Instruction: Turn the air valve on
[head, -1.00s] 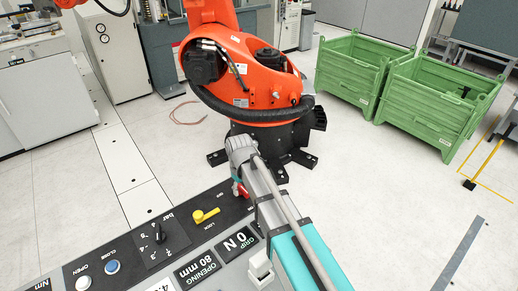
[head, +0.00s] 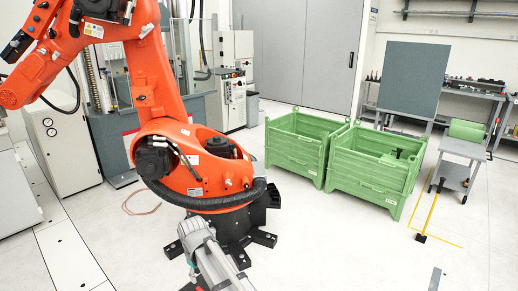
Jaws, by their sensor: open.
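The air valve is not in view now, and neither is the control panel that showed in the earlier frame. Part of my arm (head: 213,265), a grey link with a rounded joint at its upper end, rises from the bottom edge of the head view, left of the middle. My gripper's fingers do not show; the gripper is out of view or hidden behind the arm.
A large orange robot (head: 200,170) stands on a black base just beyond my arm. Two green crates (head: 295,150) (head: 372,170) stand right of it, with a trolley (head: 455,170) farther right. The floor at the lower right is mostly clear.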

